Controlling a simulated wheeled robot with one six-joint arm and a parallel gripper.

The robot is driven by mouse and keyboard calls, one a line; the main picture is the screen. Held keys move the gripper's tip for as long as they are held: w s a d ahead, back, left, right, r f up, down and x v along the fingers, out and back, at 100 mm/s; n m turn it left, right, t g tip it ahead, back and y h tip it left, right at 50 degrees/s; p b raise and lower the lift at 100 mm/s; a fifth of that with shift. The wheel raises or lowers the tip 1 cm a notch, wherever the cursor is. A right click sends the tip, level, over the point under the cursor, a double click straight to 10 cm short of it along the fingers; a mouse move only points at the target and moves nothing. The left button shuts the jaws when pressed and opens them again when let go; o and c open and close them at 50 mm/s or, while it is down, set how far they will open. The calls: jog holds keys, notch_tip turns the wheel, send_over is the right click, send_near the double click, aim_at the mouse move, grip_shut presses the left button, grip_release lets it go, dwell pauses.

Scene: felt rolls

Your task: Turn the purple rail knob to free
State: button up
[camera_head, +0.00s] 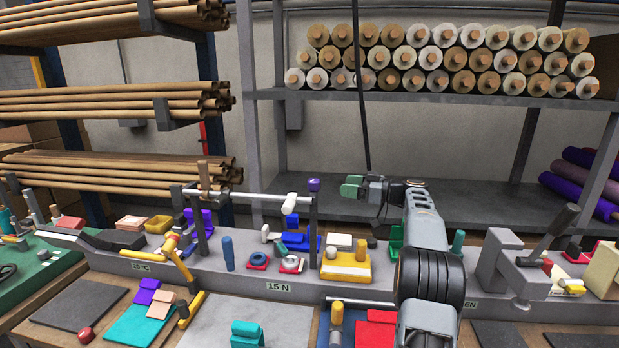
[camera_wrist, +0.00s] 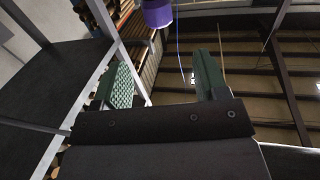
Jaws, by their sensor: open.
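The purple rail knob (camera_head: 314,184) sits at the top of a grey upright post, at the right end of the rail (camera_head: 245,195). In the wrist view the knob (camera_wrist: 157,13) shows as a purple cylinder at the top edge, partly cut off, beyond the fingertips and roughly between them. My gripper (camera_head: 353,186) is just right of the knob in the head view, at about its height, with green fingertips pointing left. In the wrist view my gripper (camera_wrist: 163,82) has its two green fingers spread apart with nothing between them. No marking on the knob is readable.
A white roller (camera_head: 289,204) and a wooden upright (camera_head: 203,178) are on the rail left of the knob. A grey rack post (camera_head: 281,130) stands behind. Below lies a bench (camera_head: 180,262) crowded with coloured blocks and pegs. A dark shelf (camera_head: 480,205) is behind my arm.

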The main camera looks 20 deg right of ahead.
aim_at(309, 180)
jog(key=p+x, duration=0.5)
jog(key=x, duration=0.7)
jog(key=shift+w+r, duration=0.1)
jog(key=shift+r, duration=0.05)
jog(key=shift+w+a, duration=0.4)
jog(key=c, duration=0.9)
jog(key=shift+c, duration=0.2)
jog(key=shift+f+b, duration=0.25)
jog(key=shift+b, duration=0.2)
